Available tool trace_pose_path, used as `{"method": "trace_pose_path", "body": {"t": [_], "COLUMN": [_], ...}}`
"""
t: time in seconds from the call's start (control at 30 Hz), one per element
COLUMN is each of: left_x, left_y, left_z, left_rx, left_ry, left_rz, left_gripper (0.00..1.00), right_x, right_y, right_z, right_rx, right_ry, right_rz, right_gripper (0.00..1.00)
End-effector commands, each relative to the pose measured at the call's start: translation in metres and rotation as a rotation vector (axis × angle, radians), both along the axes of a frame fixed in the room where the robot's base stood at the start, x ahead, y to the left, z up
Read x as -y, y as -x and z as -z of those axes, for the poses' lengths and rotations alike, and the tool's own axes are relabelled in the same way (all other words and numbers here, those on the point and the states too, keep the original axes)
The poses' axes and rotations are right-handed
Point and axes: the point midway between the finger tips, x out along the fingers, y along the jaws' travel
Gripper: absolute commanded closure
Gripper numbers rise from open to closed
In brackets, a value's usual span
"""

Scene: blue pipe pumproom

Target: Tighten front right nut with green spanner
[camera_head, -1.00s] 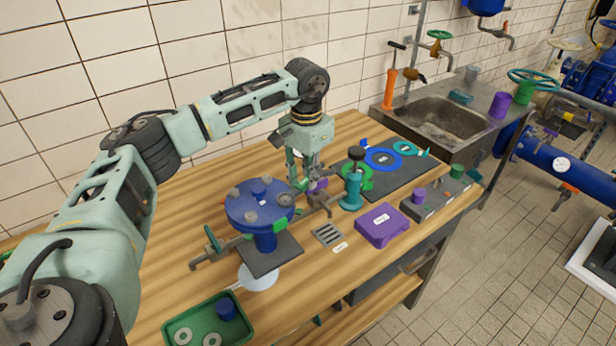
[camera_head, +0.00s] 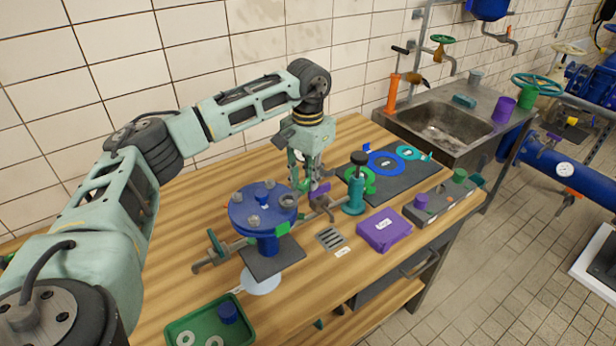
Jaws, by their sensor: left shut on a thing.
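A blue round flange (camera_head: 262,212) with several grey nuts around its top stands on a dark plate at the bench's middle. The front right nut (camera_head: 288,200) sits near the flange's right edge. My left gripper (camera_head: 305,181) points down just behind and right of the flange. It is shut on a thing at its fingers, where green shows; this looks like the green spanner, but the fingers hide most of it. I cannot tell whether it touches a nut. A small green patch (camera_head: 282,228) shows at the flange's front right side. My right gripper is not in view.
A teal bottle-like tool (camera_head: 355,188) and a purple box (camera_head: 384,230) stand to the right. A dark mat (camera_head: 400,182) carries blue, green and teal rings. A green tray (camera_head: 208,318) with washers lies in front. A metal sink (camera_head: 440,128) is behind right.

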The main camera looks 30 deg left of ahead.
Motion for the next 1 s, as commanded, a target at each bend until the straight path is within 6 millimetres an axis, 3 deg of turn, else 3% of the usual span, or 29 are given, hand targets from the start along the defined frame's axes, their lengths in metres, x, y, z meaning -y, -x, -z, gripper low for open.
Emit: {"method": "trace_pose_path", "body": {"t": [0.6,1.0], "left_x": [0.000,0.007], "left_y": [0.000,0.002], "left_z": [-0.032,-0.031], "left_rx": [0.001,0.003], "left_ry": [0.000,0.002], "left_rz": [0.000,0.000], "left_gripper": [1.00,1.00], "right_x": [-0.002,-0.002], "right_y": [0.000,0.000], "right_z": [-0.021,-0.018], "right_rx": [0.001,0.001], "right_ry": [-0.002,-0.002], "right_rz": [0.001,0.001], "right_gripper": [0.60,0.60]}}
